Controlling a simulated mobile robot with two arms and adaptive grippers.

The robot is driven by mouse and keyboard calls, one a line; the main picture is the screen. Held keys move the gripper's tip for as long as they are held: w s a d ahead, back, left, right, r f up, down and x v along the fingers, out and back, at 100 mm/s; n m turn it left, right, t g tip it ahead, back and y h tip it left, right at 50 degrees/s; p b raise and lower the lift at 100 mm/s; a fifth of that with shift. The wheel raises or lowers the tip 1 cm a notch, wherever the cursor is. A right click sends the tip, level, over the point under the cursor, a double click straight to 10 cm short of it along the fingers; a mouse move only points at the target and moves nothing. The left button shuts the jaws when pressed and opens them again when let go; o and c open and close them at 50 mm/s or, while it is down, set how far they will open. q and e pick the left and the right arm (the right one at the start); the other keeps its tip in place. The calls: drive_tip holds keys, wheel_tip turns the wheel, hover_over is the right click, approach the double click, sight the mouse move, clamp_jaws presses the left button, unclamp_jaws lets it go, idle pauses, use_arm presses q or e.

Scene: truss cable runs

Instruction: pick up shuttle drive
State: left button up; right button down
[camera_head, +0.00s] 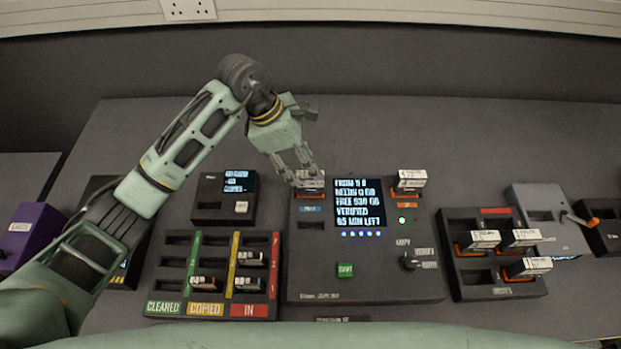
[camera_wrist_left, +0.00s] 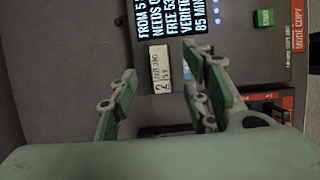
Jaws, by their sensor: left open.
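A drive with a white label (camera_head: 309,182) stands in the left slot of the dark copy console (camera_head: 365,285). In the left wrist view its label (camera_wrist_left: 160,70) shows a "2"; the smaller print is too small to read. I cannot tell from the label whether it is the shuttle drive. My left gripper (camera_head: 303,178) is open at this drive, its fingers on either side of the label. Contact cannot be made out. A second white-labelled drive (camera_head: 411,180) stands in the console's right slot. My right gripper is not in view.
A tray (camera_head: 177,262) marked CLEARED, COPIED and IN holds several drives left of the console. A rack (camera_head: 467,272) on the right holds three white-labelled drives. A small display box (camera_head: 207,204) stands behind the tray. The table behind the console is clear.

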sight(309, 174)
use_arm(q)
drive_tip(key=shift+s+d+f+p, duration=0.15)
drive_tip(key=shift+f+p, duration=0.2)
drive_tip(key=shift+f, duration=0.05)
drive_tip(key=shift+s+d+f+p, duration=0.1)
drive_tip(key=shift+d+f+p, duration=0.05)
drive_tip(key=shift+f+p, duration=0.2)
drive_tip(key=x, duration=0.1)
drive_tip(key=p+x, duration=0.1)
drive_tip(key=x, duration=0.1)
drive_tip(key=shift+w+a+f, duration=0.15)
drive_tip(key=shift+w+f, duration=0.1)
drive_tip(key=shift+f, duration=0.45)
clamp_jaws()
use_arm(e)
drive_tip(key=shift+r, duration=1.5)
use_arm(q)
drive_tip(key=shift+r, duration=0.1)
